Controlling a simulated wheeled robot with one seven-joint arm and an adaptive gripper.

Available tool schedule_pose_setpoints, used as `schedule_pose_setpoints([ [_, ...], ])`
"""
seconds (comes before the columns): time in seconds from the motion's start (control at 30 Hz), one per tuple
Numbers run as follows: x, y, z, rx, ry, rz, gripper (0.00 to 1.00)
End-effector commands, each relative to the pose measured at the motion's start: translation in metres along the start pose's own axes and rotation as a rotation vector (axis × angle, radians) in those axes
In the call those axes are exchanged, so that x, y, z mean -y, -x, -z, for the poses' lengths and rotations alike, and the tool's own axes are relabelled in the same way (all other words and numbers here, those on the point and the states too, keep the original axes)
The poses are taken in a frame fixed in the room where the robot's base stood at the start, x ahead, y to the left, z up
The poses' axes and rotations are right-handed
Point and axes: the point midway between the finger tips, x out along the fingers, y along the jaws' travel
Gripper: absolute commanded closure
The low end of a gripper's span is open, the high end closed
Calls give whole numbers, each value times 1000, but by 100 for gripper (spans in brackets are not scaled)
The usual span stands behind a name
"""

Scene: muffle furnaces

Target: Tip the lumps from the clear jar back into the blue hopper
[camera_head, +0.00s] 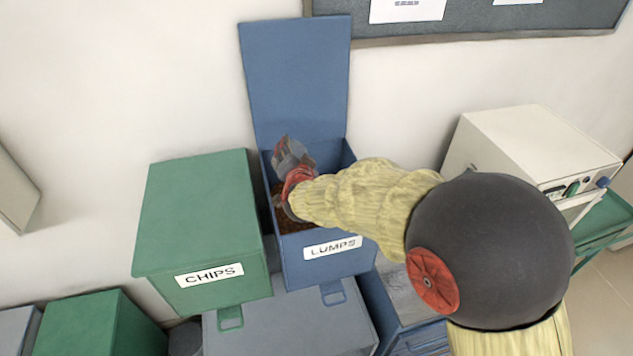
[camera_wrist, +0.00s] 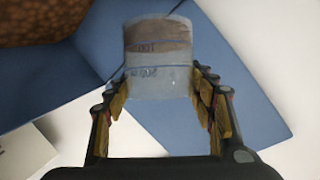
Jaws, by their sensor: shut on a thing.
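The blue hopper (camera_head: 335,263) bears a LUMPS label and its lid (camera_head: 295,75) stands open against the wall. Brown lumps lie inside it; they fill the upper left corner of the wrist view (camera_wrist: 50,18). My gripper (camera_wrist: 160,84) is shut on the clear jar (camera_wrist: 158,85), with one finger on each side. Brown material shows in the far end of the jar; I cannot tell how much is in it.
A closed green CHIPS bin (camera_head: 195,225) stands just left of the hopper. A grey bin (camera_head: 290,325) stands in front. A white furnace (camera_head: 530,150) is at the right, and a notice board (camera_head: 480,20) hangs above on the wall.

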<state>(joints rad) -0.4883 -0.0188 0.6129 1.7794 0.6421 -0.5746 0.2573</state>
Motion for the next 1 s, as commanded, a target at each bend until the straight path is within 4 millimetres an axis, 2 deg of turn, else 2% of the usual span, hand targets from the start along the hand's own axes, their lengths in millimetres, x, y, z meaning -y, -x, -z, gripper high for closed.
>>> schedule_pose_setpoints([
  [1.0, -1, 0, 1, -1, -58, 25, 81],
])
